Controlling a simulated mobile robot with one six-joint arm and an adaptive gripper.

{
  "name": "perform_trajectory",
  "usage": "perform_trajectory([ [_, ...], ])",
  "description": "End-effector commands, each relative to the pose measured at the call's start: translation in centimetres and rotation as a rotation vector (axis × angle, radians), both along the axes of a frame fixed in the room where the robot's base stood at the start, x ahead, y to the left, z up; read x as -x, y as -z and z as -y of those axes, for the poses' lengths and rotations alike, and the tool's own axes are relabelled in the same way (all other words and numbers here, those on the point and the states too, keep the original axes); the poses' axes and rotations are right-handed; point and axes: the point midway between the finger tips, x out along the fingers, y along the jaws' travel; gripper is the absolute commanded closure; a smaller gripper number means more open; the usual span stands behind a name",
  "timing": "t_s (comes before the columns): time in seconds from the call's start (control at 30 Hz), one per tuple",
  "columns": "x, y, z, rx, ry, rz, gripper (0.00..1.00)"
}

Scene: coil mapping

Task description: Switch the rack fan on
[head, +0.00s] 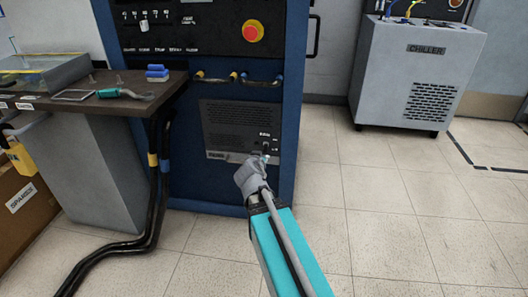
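The rack (287,110) is a tall blue cabinet with black panels. Low on its front is a dark grey panel with a perforated grille (228,122), which looks like the fan panel. A small switch (265,143) with a white label above it sits at this panel's lower right. Its position is too small to tell. My arm reaches in from the bottom of the head view. My gripper (264,157) is right at the switch, just below it in the picture. I cannot tell whether it touches. The fingers are small and partly hidden by my wrist, so their opening is unclear.
Above the panel are hoses (238,80) and a red emergency button (253,31). A dark bench (100,104) with tools stands left, with black cables (155,200) running down to the floor. A grey chiller (415,75) stands at the back right. The tiled floor at right is clear.

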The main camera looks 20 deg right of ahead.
Motion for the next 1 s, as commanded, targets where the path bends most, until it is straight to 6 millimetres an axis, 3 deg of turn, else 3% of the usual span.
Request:
perform_trajectory([
  [0.47, -1.3, 0.7, 0.7, 0.000, 0.000, -0.001, 0.43],
  [1.0, -7.3, 3.8, 4.8, 0.001, 0.000, -0.001, 0.43],
])
